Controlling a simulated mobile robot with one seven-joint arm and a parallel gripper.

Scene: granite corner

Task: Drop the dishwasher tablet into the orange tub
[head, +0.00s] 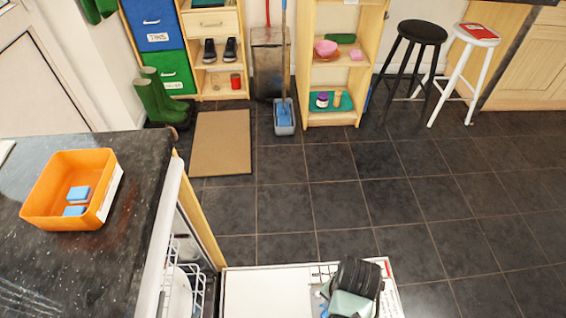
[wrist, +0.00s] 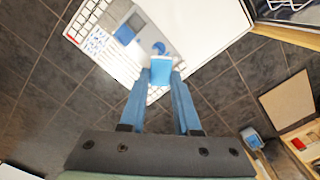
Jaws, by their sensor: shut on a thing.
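The orange tub (head: 108,208) stands on the dark speckled counter at the left of the head view. Two blue tablets (head: 79,193) lie inside it. My gripper (wrist: 160,85) is shut on a light blue dishwasher tablet (wrist: 160,70), held between the blue fingertips in the wrist view. In the head view my gripper is at the bottom edge, above the lowered dishwasher door (head: 265,292) and well to the right of and apart from the tub. My wrist hides most of the held tablet there.
The dishwasher is open, with a white rack (head: 182,280) beside the counter edge. The door's inner face has a dispenser (wrist: 133,25) and a printed panel. A mop bucket (head: 284,118), brown mat (head: 222,143) and stools stand farther back. The tiled floor between is clear.

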